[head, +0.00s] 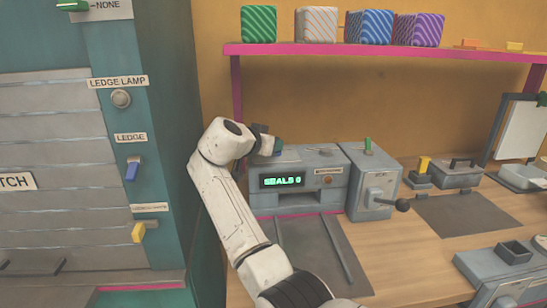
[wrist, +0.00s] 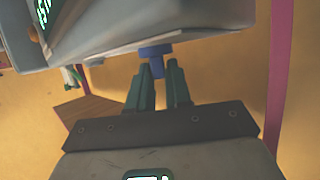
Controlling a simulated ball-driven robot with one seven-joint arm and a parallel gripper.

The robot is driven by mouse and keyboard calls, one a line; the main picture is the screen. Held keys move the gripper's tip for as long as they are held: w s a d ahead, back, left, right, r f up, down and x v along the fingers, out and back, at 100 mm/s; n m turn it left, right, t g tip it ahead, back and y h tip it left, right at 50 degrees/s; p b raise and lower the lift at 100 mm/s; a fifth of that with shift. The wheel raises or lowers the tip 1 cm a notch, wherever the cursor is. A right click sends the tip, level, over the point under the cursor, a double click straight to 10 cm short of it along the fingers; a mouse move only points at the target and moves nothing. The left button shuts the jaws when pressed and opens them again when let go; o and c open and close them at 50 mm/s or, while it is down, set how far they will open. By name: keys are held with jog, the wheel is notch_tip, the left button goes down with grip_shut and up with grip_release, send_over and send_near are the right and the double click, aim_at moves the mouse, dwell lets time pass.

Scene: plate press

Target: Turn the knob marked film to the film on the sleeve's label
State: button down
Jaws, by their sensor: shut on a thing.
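A blue knob (wrist: 155,52) stands on the grey press unit (head: 315,168), at its left end in the head view. My gripper (wrist: 160,70) has its two dark green fingers on either side of the knob's lower part, shut on it. In the head view my gripper (head: 266,140) is at the upper left corner of the unit, and only a bit of blue (head: 278,147) shows beside it. No label reading film can be read in either view. I cannot make out the sleeve or its label.
The unit's display (head: 282,181) reads SEALS and a digit. A grey box with a black-knobbed lever (head: 402,205) stands to its right. A pink shelf (head: 380,50) with striped boxes hangs above. A teal cabinet (head: 170,120) with switches is at the left.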

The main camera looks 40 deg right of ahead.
jog(key=shift+w+f+m+g+b, duration=0.1)
jog(key=shift+w+m+g+b, duration=0.05)
jog(key=shift+m+g+b, duration=0.9)
jog(key=shift+m+g, duration=0.25)
jog(key=shift+g, duration=0.2)
jog(key=c, duration=1.1)
grip_release()
jog(key=shift+c, duration=0.2)
